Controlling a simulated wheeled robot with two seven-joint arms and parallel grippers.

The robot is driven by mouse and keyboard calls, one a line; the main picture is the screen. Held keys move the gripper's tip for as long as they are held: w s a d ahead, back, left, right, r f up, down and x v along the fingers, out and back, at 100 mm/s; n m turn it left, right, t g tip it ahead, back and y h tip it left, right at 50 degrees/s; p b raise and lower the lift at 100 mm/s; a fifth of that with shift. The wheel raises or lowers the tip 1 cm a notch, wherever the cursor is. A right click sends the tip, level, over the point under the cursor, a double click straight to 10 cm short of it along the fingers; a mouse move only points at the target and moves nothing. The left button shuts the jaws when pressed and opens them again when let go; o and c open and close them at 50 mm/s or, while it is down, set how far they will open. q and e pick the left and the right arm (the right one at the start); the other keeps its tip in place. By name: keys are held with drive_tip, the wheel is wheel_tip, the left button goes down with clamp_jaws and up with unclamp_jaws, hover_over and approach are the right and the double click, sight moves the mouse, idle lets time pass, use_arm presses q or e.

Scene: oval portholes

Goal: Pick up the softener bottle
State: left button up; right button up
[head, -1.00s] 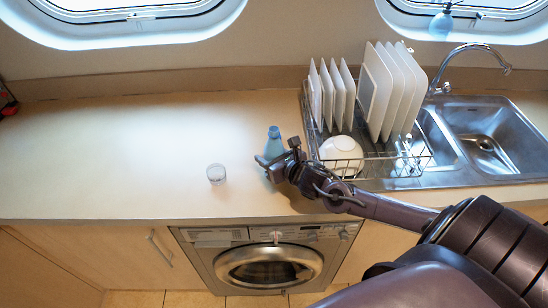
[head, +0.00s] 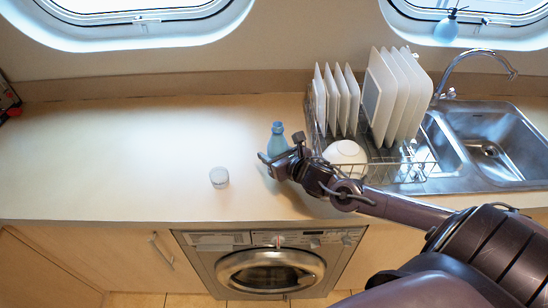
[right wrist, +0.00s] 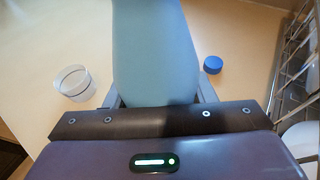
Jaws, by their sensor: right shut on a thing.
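The softener bottle (head: 277,140) is light blue and stands upright at the counter, left of the dish rack. Its lower part is hidden behind my right gripper (head: 271,167) in the head view. In the right wrist view the bottle (right wrist: 155,50) fills the middle, between the fingers of my right gripper (right wrist: 158,98), which is shut on it. Whether its base touches the counter cannot be seen. My left gripper is not in view.
A clear cup (head: 219,177) stands left of the bottle. A blue cap (right wrist: 212,65) lies on the counter (head: 120,150). The wire dish rack (head: 425,165) with plates and a bowl is close on the right, beside the sink (head: 490,150).

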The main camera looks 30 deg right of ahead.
drive_tip(key=shift+r, duration=8.6)
drive_tip(key=shift+r, duration=0.15)
